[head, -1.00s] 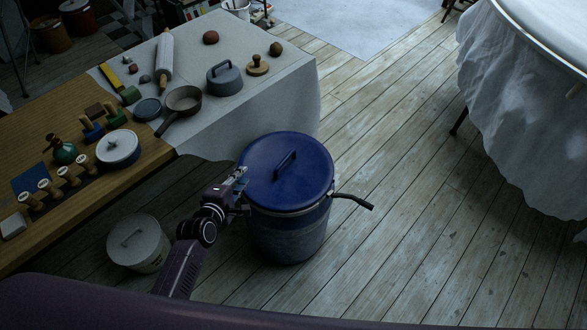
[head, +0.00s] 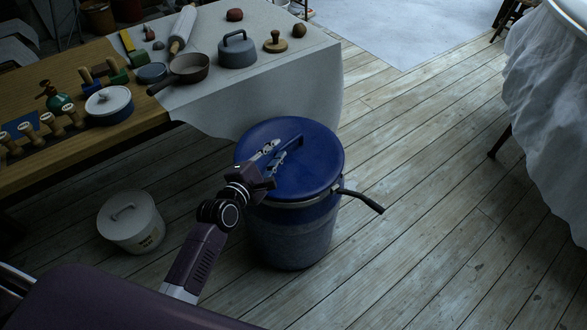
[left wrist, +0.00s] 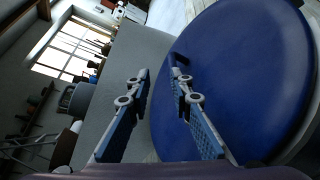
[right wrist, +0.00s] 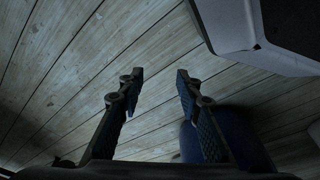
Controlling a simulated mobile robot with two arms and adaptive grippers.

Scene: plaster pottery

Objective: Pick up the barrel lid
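The barrel lid (head: 322,160) is a round blue disc lying flat on the blue barrel (head: 293,240), with a raised bar handle (head: 290,151) across it. My left gripper (head: 274,150) is open over the lid, its fingertips close to the handle. In the left wrist view, the lid (left wrist: 245,70) fills the right side; the gripper (left wrist: 160,76) has its fingers apart, with the handle's end (left wrist: 178,58) by the right fingertip. I cannot tell whether they touch. My right gripper (right wrist: 160,76) is open and empty above the floor.
A dark lever (head: 362,200) sticks out from the barrel's right side. A white lidded bucket (head: 130,222) stands left of it. A table with a white cloth (head: 215,105) holds pots and tools behind. The plank floor (head: 430,200) to the right is clear.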

